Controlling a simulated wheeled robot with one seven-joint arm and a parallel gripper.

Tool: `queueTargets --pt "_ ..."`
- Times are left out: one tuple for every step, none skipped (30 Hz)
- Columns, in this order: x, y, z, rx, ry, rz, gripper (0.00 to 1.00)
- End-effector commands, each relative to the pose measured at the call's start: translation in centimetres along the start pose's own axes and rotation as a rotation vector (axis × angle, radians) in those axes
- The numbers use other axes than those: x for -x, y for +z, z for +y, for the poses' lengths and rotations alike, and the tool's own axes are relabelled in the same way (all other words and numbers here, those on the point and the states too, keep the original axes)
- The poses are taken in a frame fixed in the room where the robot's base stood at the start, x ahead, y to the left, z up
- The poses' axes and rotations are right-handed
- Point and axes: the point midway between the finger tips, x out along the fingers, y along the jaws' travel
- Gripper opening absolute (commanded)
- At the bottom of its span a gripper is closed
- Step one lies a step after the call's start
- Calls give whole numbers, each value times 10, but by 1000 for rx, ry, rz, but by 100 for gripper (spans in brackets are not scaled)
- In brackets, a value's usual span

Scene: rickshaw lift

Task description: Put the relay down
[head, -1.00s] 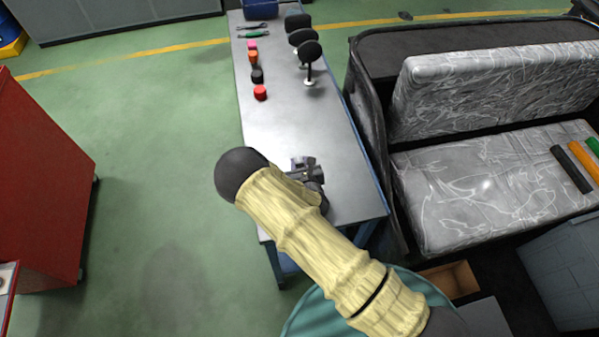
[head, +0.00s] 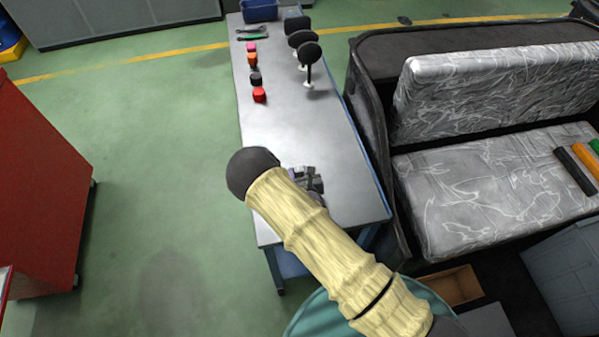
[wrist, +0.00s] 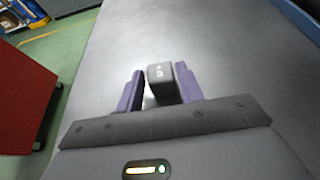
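The relay (wrist: 161,85) is a small dark block with pale marks on its near face. In the wrist view it sits between the two purple fingers of my gripper (wrist: 160,90), which flank it closely on both sides. My gripper looks shut on it. In the head view my gripper (head: 308,180) is over the near part of the grey bench top (head: 290,135), partly hidden behind my arm. I cannot tell whether the relay's underside touches the bench.
Red (head: 259,95), black (head: 256,79) and other small parts line the bench's left side. Dark round-topped objects on stands (head: 309,55) are at the far right. A blue bin (head: 260,9) is at the far end. The middle of the bench is clear. A grey padded seat (head: 490,185) stands to the right.

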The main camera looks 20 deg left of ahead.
Motion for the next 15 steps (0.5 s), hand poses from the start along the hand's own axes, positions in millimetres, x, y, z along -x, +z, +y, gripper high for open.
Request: queueTargets --pt "0 0 0 0 0 0 48" --pt "0 0 0 0 0 0 50" --pt "0 0 0 0 0 0 50" --pt "0 0 0 0 1 0 50" --pt "0 0 0 0 0 0 50" --pt "0 0 0 0 0 0 50" --pt "0 0 -1 0 -1 0 50" --pt "0 0 -1 -1 -1 0 50" --pt "0 0 -1 -1 -1 0 50" --pt "0 1 -1 -1 -1 0 50" --pt "0 2 -1 -1 -2 0 50" --pt "1 3 -2 -1 -3 -1 50" --pt "2 2 -2 -2 -3 0 50" --pt "4 2 -2 -2 -4 1 50" --pt "7 1 -2 -2 -4 1 50"
